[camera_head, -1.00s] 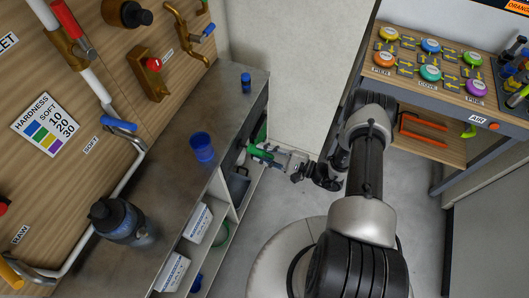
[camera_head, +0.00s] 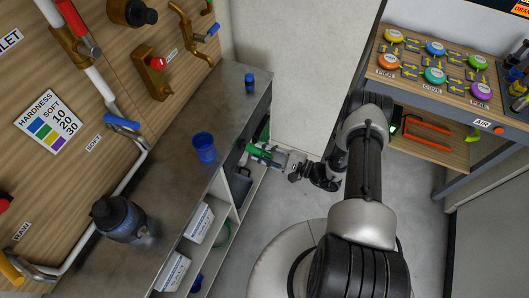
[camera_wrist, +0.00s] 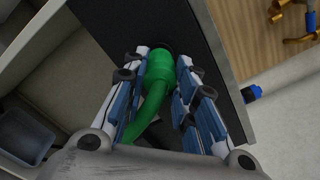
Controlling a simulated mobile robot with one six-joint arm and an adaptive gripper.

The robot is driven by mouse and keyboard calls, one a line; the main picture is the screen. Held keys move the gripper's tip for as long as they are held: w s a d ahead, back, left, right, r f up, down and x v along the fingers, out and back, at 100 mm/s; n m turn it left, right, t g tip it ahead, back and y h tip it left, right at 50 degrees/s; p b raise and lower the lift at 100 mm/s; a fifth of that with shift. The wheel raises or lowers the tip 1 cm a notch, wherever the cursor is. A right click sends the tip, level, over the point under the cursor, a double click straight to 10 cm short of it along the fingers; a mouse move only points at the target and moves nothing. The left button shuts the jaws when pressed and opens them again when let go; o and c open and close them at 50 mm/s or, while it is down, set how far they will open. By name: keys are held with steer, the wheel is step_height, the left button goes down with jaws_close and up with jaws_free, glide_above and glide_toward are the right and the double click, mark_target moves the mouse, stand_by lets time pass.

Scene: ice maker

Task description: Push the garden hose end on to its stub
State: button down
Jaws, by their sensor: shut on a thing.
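The green garden hose end (camera_wrist: 160,70) is between the fingers of my gripper (camera_wrist: 158,88) in the wrist view. The gripper is shut on it, and the green hose (camera_wrist: 148,108) bends back toward the wrist. The hose end points at a dark round part (camera_wrist: 157,46) on a dark panel, probably the stub. They look very close, but I cannot tell whether they touch or how far one covers the other. In the head view my gripper (camera_head: 268,153) is low at the far end of the bench, with a bit of green showing.
The metal bench (camera_head: 165,185) carries a blue cup (camera_head: 203,147), a small blue bottle (camera_head: 249,82) and a dark container (camera_head: 122,218). Shelves with white boxes (camera_head: 199,222) are below. A pale wall stands behind my gripper. Clear floor (camera_head: 265,215) lies right of the bench.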

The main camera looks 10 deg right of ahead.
steer(key=shift+w+a, duration=0.4)
steer(key=shift+a, duration=0.1)
steer(key=c, duration=1.2)
jaws_free()
steer(key=v, duration=1.2)
